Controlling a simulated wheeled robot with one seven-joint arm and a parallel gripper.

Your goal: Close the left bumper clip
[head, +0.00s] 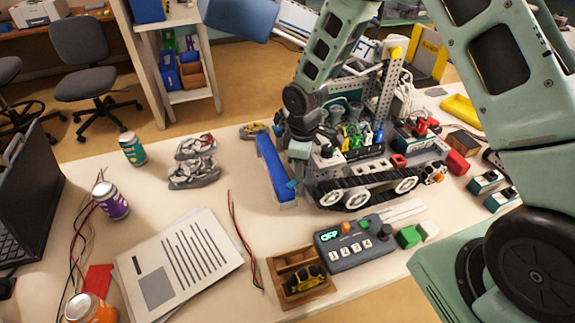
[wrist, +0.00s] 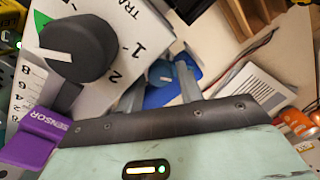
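The tracked robot (head: 365,175) stands on the table with a long blue bumper (head: 270,165) along its left side. A small blue clip piece (head: 291,184) sticks out near the bumper's near end; whether it is the left clip, and its latch state, I cannot tell. My gripper (head: 293,172) hangs close above the bumper, partly hidden by my arm. In the wrist view its two grey fingers (wrist: 160,92) are apart, with a blue clip part (wrist: 162,73) showing beyond and between them. I see no contact.
A white panel with a black dial (wrist: 75,48) and a purple sensor block (wrist: 40,138) sit close beside my gripper. A control box (head: 355,242), wooden tray (head: 303,278), papers (head: 180,262) and cans (head: 111,200) lie around.

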